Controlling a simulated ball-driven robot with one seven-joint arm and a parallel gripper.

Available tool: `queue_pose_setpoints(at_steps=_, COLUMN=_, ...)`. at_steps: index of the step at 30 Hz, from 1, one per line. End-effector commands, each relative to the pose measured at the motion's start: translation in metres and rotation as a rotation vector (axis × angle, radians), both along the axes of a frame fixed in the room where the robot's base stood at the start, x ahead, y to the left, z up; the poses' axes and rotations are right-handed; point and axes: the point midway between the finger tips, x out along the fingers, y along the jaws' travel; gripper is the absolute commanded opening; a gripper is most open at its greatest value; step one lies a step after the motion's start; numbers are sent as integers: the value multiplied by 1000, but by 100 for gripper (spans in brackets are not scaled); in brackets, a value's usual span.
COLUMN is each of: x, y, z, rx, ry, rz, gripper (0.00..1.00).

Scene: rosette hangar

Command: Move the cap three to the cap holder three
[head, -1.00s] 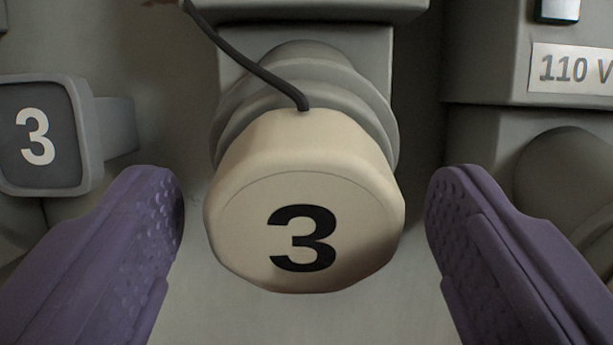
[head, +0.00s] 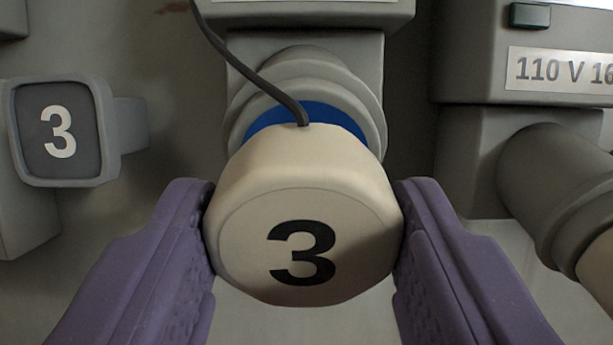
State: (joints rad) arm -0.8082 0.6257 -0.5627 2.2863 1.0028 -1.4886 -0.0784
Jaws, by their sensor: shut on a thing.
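The cap three (head: 300,205) is cream with a black 3 on its face. A dark cord runs from its top toward the upper left. My gripper (head: 305,240) has two purple fingers shut on the cap, one on each side. Behind the cap is the grey ringed socket (head: 305,72). A blue band (head: 318,115) shows between the socket's ring and the cap. I cannot tell whether the cap still touches the socket. The cap holder three (head: 60,132), a dark grey plate with a white 3, sticks out at the left, apart from the gripper.
At the right a grey box carries a label (head: 560,70) reading 110 V and a dark green piece (head: 530,15). Below it another grey round socket (head: 555,175) juts out near my right finger. Bare wall lies between the holder and the middle socket.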

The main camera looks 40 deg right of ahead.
Motion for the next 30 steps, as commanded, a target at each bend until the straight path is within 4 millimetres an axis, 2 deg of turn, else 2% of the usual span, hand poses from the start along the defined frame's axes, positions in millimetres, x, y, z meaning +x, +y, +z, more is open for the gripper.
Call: queue_pose_setpoints(at_steps=30, x=-31, y=22, z=-14, rx=0, ry=0, rz=0, gripper=5)
